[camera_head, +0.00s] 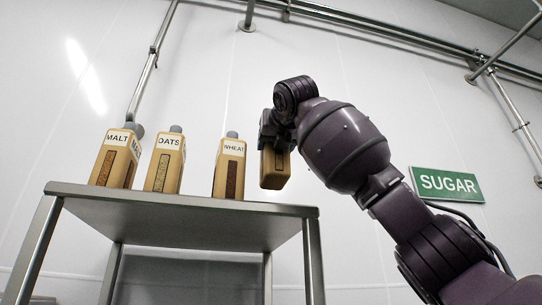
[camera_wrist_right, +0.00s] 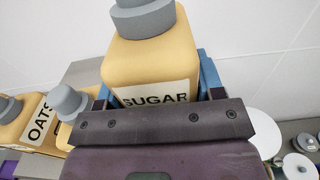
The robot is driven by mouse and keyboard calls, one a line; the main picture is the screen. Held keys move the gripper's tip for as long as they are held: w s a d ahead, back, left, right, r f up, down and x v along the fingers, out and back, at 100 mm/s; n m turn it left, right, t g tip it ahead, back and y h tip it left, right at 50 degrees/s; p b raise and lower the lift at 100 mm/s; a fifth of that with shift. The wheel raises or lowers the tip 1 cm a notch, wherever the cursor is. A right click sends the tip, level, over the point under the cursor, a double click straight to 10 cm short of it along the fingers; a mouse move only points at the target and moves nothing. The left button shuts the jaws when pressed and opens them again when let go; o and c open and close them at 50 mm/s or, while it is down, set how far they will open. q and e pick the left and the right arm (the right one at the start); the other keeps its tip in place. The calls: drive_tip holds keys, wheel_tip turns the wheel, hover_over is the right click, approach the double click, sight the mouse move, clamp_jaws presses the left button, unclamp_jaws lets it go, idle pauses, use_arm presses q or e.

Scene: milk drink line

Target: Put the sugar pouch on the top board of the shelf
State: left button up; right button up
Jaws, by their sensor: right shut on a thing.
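The sugar pouch is a tan container with a grey cap, and its SUGAR label shows in the right wrist view (camera_wrist_right: 150,65). In the head view its lower part (camera_head: 274,170) hangs below my right gripper (camera_head: 273,138), which is shut on it. The pouch is roughly upright over the right end of the shelf's top board (camera_head: 180,215). Its base appears slightly above the board; I cannot tell how far forward or back it is. My left gripper is not in view.
On the top board stand the malt pouch (camera_head: 116,160), the oats pouch (camera_head: 164,165) and the wheat pouch (camera_head: 229,170), left of the sugar pouch. A green SUGAR sign (camera_head: 447,184) is on the wall at right. Metal containers (camera_wrist_right: 300,160) show low right in the wrist view.

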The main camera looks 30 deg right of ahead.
sight(279, 165)
drive_tip(key=shift+s+a+f, duration=0.1)
drive_tip(key=shift+s+f, duration=0.15)
drive_tip(key=shift+s, duration=0.05)
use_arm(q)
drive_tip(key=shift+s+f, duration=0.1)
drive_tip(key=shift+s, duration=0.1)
use_arm(e)
drive_tip(key=shift+f, duration=2.95)
use_arm(q)
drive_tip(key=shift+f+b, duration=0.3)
drive_tip(key=shift+b, duration=0.05)
use_arm(e)
drive_tip(key=shift+f, duration=0.55)
drive_tip(key=o, duration=1.5)
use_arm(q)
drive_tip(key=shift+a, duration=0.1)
use_arm(e)
drive_tip(key=shift+w+f, duration=0.1)
